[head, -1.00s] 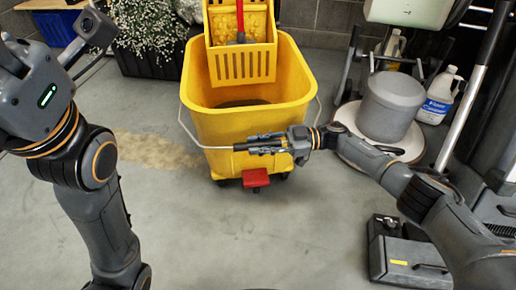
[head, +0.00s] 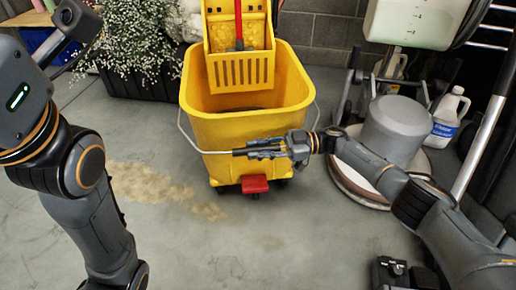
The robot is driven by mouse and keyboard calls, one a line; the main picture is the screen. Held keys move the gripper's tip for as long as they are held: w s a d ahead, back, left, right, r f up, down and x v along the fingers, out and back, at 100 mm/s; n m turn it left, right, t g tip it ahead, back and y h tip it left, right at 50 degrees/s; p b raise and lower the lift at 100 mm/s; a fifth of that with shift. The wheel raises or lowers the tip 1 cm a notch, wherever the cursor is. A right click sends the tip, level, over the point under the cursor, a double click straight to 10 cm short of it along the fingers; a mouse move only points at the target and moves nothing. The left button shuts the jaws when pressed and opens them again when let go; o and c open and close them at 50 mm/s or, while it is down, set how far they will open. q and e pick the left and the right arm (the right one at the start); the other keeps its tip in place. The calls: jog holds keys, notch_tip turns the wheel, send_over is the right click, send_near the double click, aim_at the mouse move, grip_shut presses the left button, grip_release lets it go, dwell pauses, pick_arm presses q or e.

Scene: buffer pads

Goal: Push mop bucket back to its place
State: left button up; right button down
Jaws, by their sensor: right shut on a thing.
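The yellow mop bucket (head: 215,128) stands upright on the floor in the middle of the head view, with a yellow wringer (head: 240,75) and a red mop handle (head: 239,25). A red pedal (head: 255,184) is at its lower front. My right gripper (head: 262,149) is shut on the bucket's thin wire handle (head: 215,152) at its near side. My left gripper (head: 60,45) is partly in view at the upper left, away from the bucket. Its fingers do not show clearly.
A floor machine (head: 395,130) and a white bottle (head: 447,118) stand close to the right. White flowers in a dark planter (head: 140,78) stand at the back left. A block wall (head: 325,45) is behind the bucket. A brown stain (head: 160,190) marks otherwise clear floor at left.

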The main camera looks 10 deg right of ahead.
jog(key=shift+w+d+f, duration=0.15)
jog(key=shift+w+d, duration=0.1)
jog(key=shift+d, duration=0.1)
jog(key=c, duration=1.4)
grip_release()
jog(key=shift+o, duration=1.2)
jog(key=shift+a, duration=0.1)
jog(key=d, duration=1.2)
jog(key=shift+w, duration=0.15)
